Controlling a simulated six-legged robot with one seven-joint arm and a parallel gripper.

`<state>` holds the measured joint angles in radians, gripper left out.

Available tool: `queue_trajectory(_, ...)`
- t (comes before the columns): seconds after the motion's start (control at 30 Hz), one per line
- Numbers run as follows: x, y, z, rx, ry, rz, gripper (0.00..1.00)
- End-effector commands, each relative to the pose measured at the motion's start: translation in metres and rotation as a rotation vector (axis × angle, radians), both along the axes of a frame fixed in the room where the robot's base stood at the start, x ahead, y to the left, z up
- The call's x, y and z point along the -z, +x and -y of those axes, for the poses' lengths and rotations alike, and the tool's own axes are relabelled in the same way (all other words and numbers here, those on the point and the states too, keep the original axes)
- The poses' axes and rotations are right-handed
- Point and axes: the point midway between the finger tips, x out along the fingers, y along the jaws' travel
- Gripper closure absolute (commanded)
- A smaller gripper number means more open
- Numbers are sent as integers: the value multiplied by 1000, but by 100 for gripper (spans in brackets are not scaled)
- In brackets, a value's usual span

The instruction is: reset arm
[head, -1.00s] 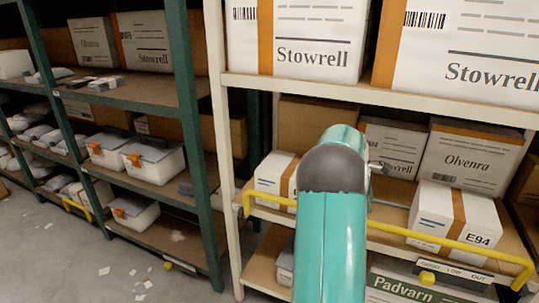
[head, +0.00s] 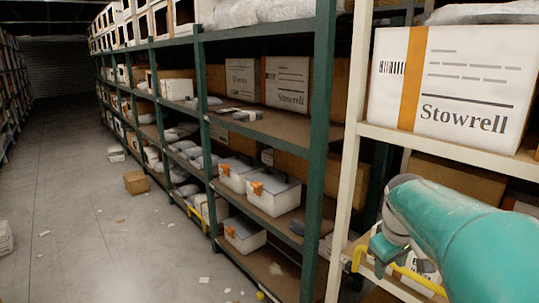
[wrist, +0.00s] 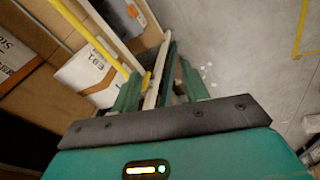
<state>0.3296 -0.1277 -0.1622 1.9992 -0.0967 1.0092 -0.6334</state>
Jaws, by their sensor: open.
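My teal arm reaches in from the lower right of the head view, in front of the cream-post rack (head: 346,150). In the wrist view my gripper (wrist: 160,84) is open, its two green fingers apart with no object held between them. Past the fingers show a cream rack post, a yellow rail (wrist: 92,38) and a white carton (wrist: 88,75) on a shelf at the left. In the head view the arm's far end is near the yellow rail, and the fingers cannot be made out clearly.
A green-post rack (head: 318,130) holds cartons and white bins with orange latches (head: 272,190). A Stowrell carton (head: 450,85) stands on the cream rack's upper shelf. The aisle floor (head: 85,225) at left is mostly open, with paper scraps and a brown box (head: 136,182).

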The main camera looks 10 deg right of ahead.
Motion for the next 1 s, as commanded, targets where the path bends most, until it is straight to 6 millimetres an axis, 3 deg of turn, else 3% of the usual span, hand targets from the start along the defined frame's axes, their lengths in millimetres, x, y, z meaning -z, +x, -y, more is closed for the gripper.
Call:
queue_trajectory(0.03, -6, -5, -26, 0, 12, 36, 55)
queue_trajectory(0.2, -12, -30, -103, 35, 73, 139, 55)
queue_trajectory(0.4, -5, -72, -177, 78, 157, 239, 55)
queue_trajectory(0.5, 2, -91, -202, 99, 195, 274, 55)
queue_trajectory(0.7, 11, -110, -223, 125, 232, 305, 55)
queue_trajectory(1.0, 11, -110, -223, 126, 235, 305, 55)
